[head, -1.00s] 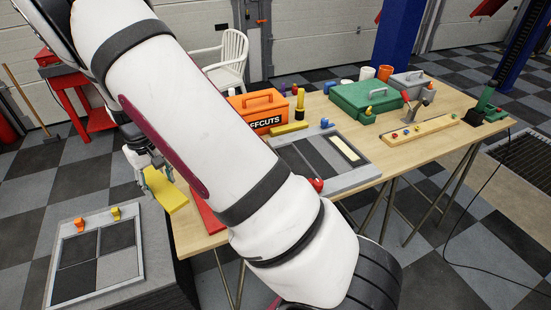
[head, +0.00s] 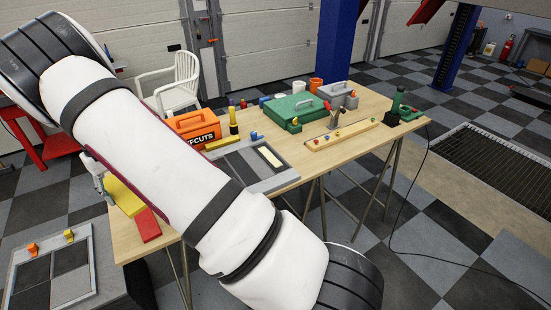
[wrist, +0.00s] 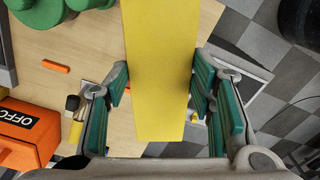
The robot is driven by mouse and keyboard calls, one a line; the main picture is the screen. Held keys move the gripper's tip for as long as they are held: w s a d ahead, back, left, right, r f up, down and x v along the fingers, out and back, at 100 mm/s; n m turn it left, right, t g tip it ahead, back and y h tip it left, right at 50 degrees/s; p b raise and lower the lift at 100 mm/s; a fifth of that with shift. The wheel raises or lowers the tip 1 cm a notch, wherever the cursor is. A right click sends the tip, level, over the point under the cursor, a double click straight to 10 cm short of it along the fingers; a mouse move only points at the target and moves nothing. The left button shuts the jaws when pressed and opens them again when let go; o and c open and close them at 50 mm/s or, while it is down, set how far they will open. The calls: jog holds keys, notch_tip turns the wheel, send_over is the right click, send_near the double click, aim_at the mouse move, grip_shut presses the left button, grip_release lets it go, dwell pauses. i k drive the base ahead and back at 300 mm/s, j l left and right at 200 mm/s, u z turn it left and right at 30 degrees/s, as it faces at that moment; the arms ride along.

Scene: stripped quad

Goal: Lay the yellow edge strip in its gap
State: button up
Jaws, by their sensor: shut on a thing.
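The yellow edge strip (head: 123,197) is a flat, plain bar; in the head view it shows at the table's left end. My gripper (wrist: 160,88) is shut on the strip (wrist: 160,60), with green-padded fingers on both long sides in the wrist view. In the head view my gripper (head: 100,180) is partly hidden behind my arm. A grey-framed panel tray (head: 283,180) lies on the table, with dark panels and a pale strip-shaped area (head: 268,157). A second framed tray (head: 94,262) stands lower left with grey panels. I cannot tell which tray has the strip's gap.
A red block (head: 147,224) lies near the table's left end. An orange offcuts box (head: 193,125), a green case (head: 292,108) and a wooden peg rail (head: 340,135) stand on the table (head: 385,150). My arm hides the table's front left part.

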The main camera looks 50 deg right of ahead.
aim_at(270, 157)
jog(key=k+l, duration=0.2)
jog(key=l, duration=0.15)
jog(key=k+l+z, duration=0.1)
jog(key=l, duration=0.25)
jog(key=k+l, duration=0.25)
jog(key=i+l+z, duration=0.1)
jog(key=l, duration=0.25)
jog(key=i+l, duration=0.25)
jog(key=l, duration=0.15)
jog(key=i+l+z, duration=0.15)
jog(key=l, duration=0.2)
